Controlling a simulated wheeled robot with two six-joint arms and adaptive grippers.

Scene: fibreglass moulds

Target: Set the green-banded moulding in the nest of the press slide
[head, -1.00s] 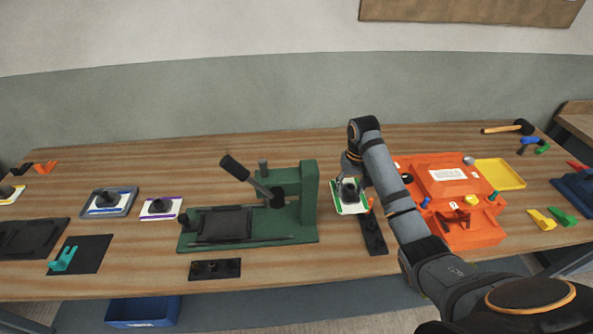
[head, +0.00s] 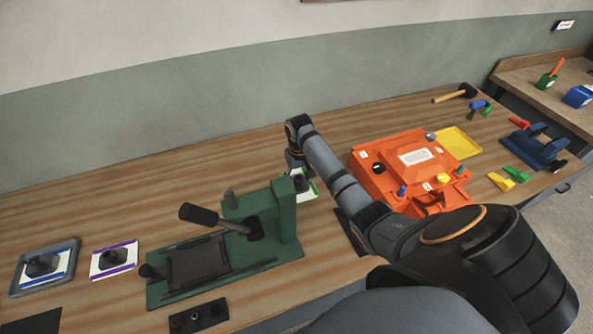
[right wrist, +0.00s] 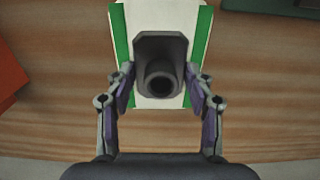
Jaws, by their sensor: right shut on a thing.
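The green-banded moulding, a white plate with green side bands (right wrist: 121,40) and a dark hollow boss, is held by my right gripper (right wrist: 160,85), whose fingers close on the boss from both sides. In the head view the moulding (head: 309,190) shows partly, behind the right end of the green press (head: 283,215) and beside my right arm. Whether it touches the bench cannot be told. The press slide (head: 197,262), a dark plate with a nest, lies on the press base at the left, bare on top. The press lever points up left. My left gripper is out of view.
A purple-banded moulding (head: 114,260) and a blue-banded one on a grey tray (head: 18,284) lie left of the press. A dark block with holes (head: 199,315) lies in front. The orange machine (head: 405,165) and yellow tray (head: 459,141) are right of my arm. Bench behind the press is clear.

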